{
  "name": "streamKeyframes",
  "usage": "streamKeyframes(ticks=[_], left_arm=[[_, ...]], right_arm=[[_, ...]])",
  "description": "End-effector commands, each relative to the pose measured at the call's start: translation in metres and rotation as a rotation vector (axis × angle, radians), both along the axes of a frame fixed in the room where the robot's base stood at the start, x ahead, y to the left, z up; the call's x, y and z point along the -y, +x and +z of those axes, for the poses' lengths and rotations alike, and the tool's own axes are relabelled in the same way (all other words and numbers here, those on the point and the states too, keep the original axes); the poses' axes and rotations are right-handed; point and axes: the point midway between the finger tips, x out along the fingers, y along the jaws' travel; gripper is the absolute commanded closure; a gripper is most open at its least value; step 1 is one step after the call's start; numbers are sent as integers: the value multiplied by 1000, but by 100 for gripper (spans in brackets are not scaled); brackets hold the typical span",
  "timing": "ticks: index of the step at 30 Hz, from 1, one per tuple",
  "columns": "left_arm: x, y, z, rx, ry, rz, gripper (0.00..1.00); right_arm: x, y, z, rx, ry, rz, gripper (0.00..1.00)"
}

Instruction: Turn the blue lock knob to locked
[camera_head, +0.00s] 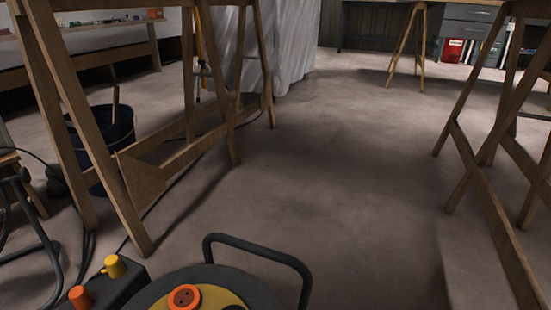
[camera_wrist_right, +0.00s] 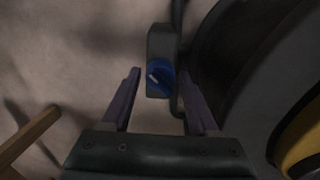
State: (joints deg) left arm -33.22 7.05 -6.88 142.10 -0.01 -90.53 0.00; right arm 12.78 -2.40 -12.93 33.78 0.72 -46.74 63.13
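My right gripper (camera_wrist_right: 160,73) is open, with one finger on each side of the knob in the picture. I cannot tell whether the fingertips reach down to the knob, but no contact shows. The blue knob and both my grippers are out of the head view.
In the head view, a round dark drum with a handle (camera_head: 258,250) and an orange-and-yellow top stands at the bottom. Beside it is a block with yellow (camera_head: 114,266) and orange (camera_head: 81,297) knobs. Wooden trestles stand left (camera_head: 85,120) and right (camera_head: 483,130). Open floor (camera_head: 320,150) lies between.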

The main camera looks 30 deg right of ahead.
Motion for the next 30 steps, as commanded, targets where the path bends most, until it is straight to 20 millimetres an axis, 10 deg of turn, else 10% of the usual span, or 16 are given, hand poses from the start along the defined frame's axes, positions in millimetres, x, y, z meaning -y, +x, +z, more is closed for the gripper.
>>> streamKeyframes(ticks=[16, 30], left_arm=[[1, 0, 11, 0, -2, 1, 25], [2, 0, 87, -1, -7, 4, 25]], right_arm=[[-1, 0, 11, -1, 1, 2, 24], [-1, 0, 90, -1, 1, 1, 24]])
